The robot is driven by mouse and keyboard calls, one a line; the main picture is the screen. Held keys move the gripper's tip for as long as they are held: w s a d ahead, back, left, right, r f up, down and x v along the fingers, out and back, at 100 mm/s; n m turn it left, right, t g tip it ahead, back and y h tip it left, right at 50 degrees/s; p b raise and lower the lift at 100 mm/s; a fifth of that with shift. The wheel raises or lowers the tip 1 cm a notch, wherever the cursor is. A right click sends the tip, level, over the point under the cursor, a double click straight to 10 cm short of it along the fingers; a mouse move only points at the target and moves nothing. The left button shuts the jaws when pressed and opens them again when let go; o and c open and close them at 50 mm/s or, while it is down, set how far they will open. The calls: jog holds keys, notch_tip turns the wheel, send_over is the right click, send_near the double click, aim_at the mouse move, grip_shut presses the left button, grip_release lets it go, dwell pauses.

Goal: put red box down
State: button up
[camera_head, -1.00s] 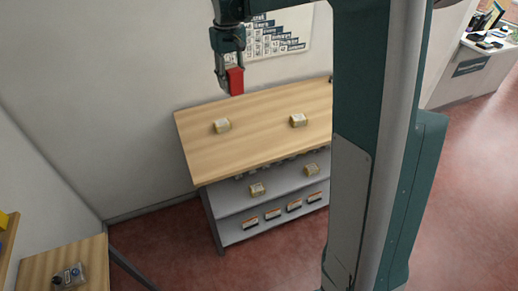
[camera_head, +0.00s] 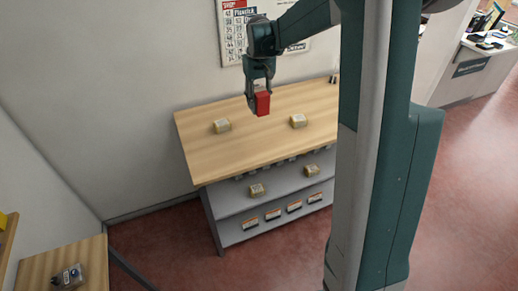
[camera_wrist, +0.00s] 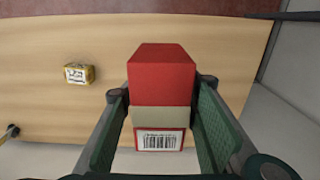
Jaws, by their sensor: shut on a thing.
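The red box (camera_head: 263,103) is held in my gripper (camera_head: 257,98) above the wooden counter top (camera_head: 205,160). In the wrist view the red box (camera_wrist: 161,75) sits between the two green finger pads of my gripper (camera_wrist: 160,118). A pale band and a barcode label show on its near side. The box appears raised above the counter top, in the gap between two small yellowish parcels in the head view; its exact height is hard to tell.
A left yellowish parcel (camera_head: 222,126) and a right yellowish parcel (camera_head: 298,120) lie on the counter top. Shelves (camera_head: 230,202) below hold more parcels. A wall with a calendar (camera_head: 233,35) stands behind. The counter's front middle is clear.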

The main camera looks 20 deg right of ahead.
send_over(259, 148)
notch_tip(259, 148, down, 12)
jog(key=shift+f, duration=0.2)
jog(key=shift+f, duration=3.1)
jog(key=shift+f, duration=1.9)
jog(key=shift+f, duration=0.15)
jog(key=o, duration=1)
jog(key=shift+r, duration=0.2)
